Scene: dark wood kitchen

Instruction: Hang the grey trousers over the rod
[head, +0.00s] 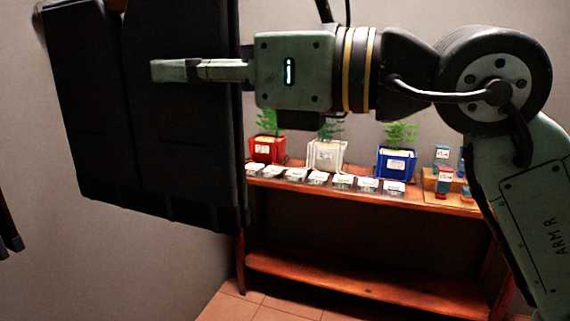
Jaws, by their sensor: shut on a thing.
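The trousers (185,150) look dark grey to black and hang as long flat panels at the upper left of the head view. Their top runs out of the frame and their lower edge hangs free in the air. My gripper (165,71) reaches in from the right and is shut on the trousers. One finger lies across their near face; the other finger is hidden behind the cloth. I cannot make out the rod in this view.
A wooden shelf (380,285) stands behind, below my gripper. It carries a red pot (267,149), a white pot (327,155), a blue pot (396,163) and several small labelled containers. A dark item (10,235) shows at the left edge. Plain wall lies behind the trousers.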

